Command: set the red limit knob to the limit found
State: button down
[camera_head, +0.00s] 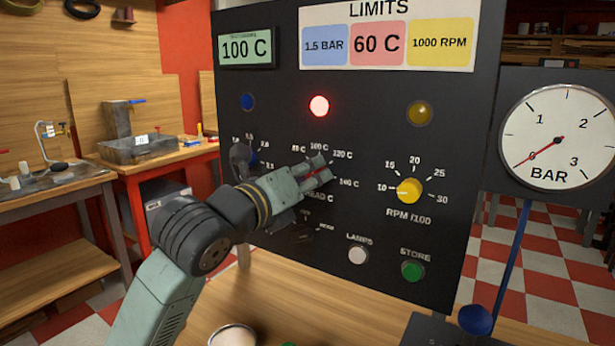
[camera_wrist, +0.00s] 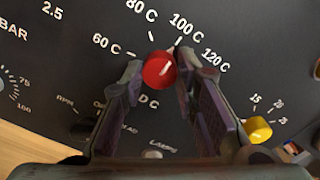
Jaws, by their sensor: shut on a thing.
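The red limit knob (camera_wrist: 159,70) sits on the dark panel between my gripper's fingertips (camera_wrist: 158,80), and its white mark points up toward 100 C on the printed scale. In the head view my gripper (camera_head: 316,172) reaches the panel from the left and covers most of this knob and part of its scale. My gripper is shut on the red knob. The small display (camera_head: 246,48) reads 100 C. The limits card (camera_head: 388,35) shows 1.5 BAR, 60 C in red, and 1000 RPM. The red lamp (camera_head: 319,106) is lit.
The yellow RPM knob (camera_head: 409,191) is to the right. A white lamps button (camera_head: 357,255) and green store button (camera_head: 412,270) are below. The blue knob is partly hidden behind my arm. A BAR gauge (camera_head: 555,135) stands at the right, its needle near 0.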

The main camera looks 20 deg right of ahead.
jog(key=c, duration=1.2)
grip_release()
jog(key=shift+c, duration=0.2)
jog(key=v, duration=1.2)
jog(key=shift+s, duration=0.1)
